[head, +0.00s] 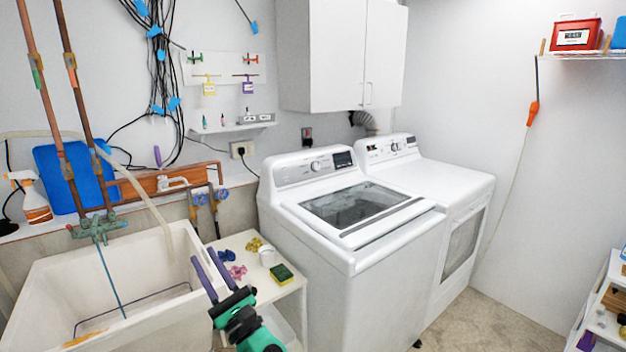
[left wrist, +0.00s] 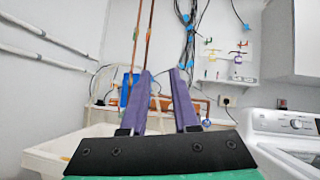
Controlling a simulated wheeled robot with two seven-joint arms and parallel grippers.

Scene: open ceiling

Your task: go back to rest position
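My left gripper (head: 208,274) has two purple fingers on a black and green wrist. In the head view it is at the bottom, over the right rim of the utility sink and left of the small white shelf. In the left wrist view its fingers (left wrist: 160,75) stand apart with nothing between them, so it is open and empty. My right gripper is not in either view.
A white utility sink (head: 160,255) stands at left. A small shelf (head: 285,291) with a sponge (head: 281,273) is beside it. A washer (head: 345,268) and a dryer (head: 460,185) stand at centre. The floor (head: 510,325) at right is clear.

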